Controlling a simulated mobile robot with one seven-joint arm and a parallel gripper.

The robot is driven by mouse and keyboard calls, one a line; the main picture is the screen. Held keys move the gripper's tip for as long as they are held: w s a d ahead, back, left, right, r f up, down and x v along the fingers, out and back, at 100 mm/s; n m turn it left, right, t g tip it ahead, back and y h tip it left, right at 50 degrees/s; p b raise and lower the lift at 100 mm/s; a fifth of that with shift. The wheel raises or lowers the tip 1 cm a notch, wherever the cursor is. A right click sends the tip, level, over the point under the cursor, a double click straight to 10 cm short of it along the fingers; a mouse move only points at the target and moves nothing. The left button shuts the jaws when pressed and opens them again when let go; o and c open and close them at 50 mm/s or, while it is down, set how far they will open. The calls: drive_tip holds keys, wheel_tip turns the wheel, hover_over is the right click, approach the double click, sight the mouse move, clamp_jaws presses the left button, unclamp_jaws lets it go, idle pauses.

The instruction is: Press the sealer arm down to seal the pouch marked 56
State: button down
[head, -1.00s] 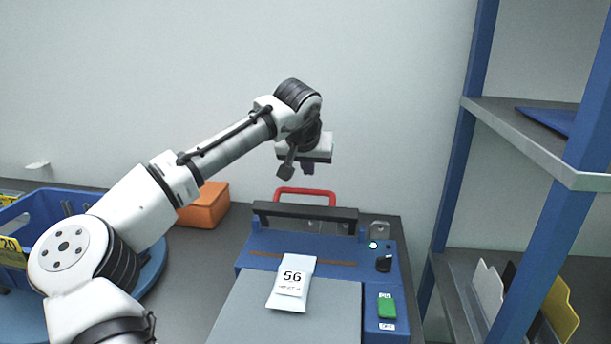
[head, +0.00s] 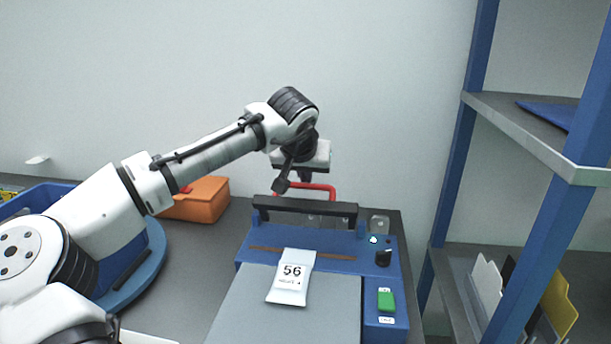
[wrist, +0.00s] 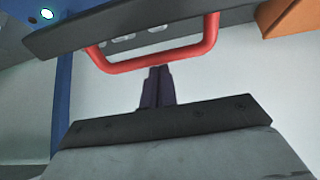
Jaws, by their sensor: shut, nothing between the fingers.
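The blue sealer (head: 344,252) stands on the bench with its dark sealer arm (head: 305,207) raised above the brown sealing strip. A red handle (head: 320,187) sticks up behind the arm; the wrist view shows it as a red loop (wrist: 160,62). The white pouch marked 56 (head: 291,278) lies on the grey plate, its top end at the strip. My gripper (wrist: 158,72) is shut and empty, its fingertips close to the red handle bar; I cannot tell whether they touch. In the head view its fingers are mostly hidden above the handle.
A green switch (head: 386,300) and a black knob (head: 383,258) are on the sealer's right side. A blue shelf rack (head: 548,215) stands at right. An orange box (head: 203,199) and a blue bin (head: 40,203) are at left.

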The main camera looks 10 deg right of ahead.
drive_tip(key=shift+s+a+f+t+b, duration=0.15)
drive_tip(key=shift+s+t+b, duration=0.15)
drive_tip(key=shift+b, duration=0.1)
